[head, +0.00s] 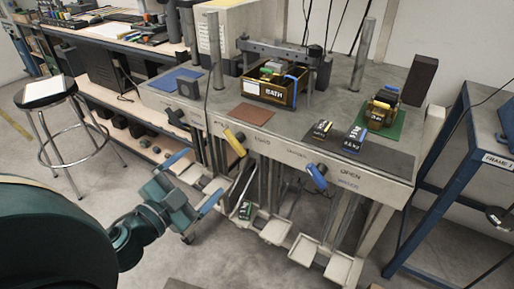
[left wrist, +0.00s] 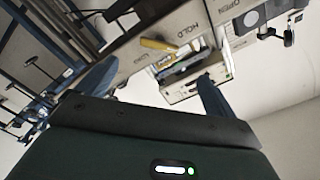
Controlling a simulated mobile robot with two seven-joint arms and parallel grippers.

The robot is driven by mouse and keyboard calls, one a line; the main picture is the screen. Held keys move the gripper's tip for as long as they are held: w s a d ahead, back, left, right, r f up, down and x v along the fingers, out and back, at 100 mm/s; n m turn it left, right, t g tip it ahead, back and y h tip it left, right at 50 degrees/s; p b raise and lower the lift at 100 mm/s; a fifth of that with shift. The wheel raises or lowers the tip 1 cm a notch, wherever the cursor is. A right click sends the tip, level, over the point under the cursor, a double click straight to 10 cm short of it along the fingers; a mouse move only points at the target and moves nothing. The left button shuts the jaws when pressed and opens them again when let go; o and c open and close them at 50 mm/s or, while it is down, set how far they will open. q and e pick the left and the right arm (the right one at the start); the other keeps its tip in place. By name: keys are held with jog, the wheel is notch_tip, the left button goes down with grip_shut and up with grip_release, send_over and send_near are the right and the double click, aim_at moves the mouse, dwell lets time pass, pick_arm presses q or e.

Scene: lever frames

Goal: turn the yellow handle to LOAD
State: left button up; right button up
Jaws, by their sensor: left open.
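The yellow handle (head: 235,142) sits on the front panel of the grey lever bench (head: 330,150), left of its middle. It slants, its upper end to the left. Lettering to its right on the panel is too small to read surely. My left gripper (head: 194,181) is open and empty, left of and below the handle, in front of the bench and apart from it. In the left wrist view the yellow handle (left wrist: 158,46) shows beyond and between the blue fingers of my left gripper (left wrist: 158,70), with the word HOLD near it. My right gripper is not in view.
A blue handle (head: 316,177) is on the same panel to the right, near the word OPEN. A black handle (head: 176,118) is to the left. Pale pedals (head: 276,232) stick out low in front. A stool (head: 48,92) stands at left, a blue-framed bench (head: 440,175) at right.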

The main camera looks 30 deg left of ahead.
aim_at(232, 145)
pick_arm(q)
jog(key=w, duration=0.4)
jog(key=w+p, duration=0.1)
jog(key=w, duration=0.3)
jog(key=w+d+p, duration=0.1)
jog(key=w, duration=0.4)
jog(key=shift+w+d, duration=0.1)
jog(key=shift+c, duration=0.4)
jog(key=c, duration=0.9)
